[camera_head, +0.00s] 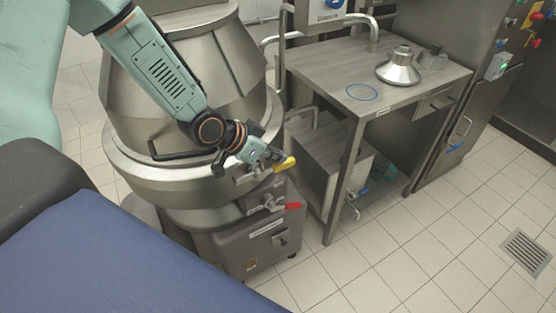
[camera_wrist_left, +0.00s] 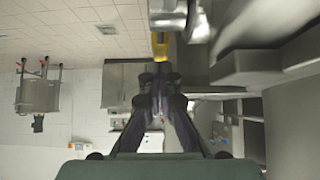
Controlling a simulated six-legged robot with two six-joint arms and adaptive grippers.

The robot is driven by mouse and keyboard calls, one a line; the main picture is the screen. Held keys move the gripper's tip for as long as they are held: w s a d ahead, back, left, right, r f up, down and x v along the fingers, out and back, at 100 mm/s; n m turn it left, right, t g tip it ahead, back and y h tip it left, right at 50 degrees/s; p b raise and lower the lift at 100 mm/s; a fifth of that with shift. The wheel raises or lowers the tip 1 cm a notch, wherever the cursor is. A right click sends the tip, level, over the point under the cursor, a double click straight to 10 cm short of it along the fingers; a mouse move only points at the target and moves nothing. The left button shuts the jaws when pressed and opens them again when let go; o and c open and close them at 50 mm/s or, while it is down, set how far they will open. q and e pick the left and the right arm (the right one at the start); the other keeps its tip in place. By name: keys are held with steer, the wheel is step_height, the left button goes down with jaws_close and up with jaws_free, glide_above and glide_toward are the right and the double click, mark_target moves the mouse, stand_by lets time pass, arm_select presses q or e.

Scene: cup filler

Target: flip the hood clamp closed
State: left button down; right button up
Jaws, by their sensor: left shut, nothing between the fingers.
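The steel vessel with its hood (camera_head: 180,60) stands at the left in the head view. The clamp's yellow handle (camera_head: 285,164) sits at the vessel's right side, just below the rim. My left gripper (camera_head: 268,158) is shut and empty, right beside the yellow handle. In the left wrist view the gripper's fingers (camera_wrist_left: 160,78) are together, and the yellow handle (camera_wrist_left: 160,46) shows just beyond their tips beside a steel part. I cannot tell whether they touch. The arm and gripper hide part of the clamp. My right gripper is not in view.
A red handle (camera_head: 292,206) is lower on the machine's grey base (camera_head: 255,245). A steel table (camera_head: 335,65) stands to the right, with a steel funnel-like part (camera_head: 398,68) and a blue ring (camera_head: 361,92) on top. The tiled floor (camera_head: 420,240) at the right is clear.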

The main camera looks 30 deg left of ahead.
arm_select(q)
steer(key=shift+w+d+f, duration=0.2)
steer(key=shift+w, duration=0.05)
stand_by(0.3)
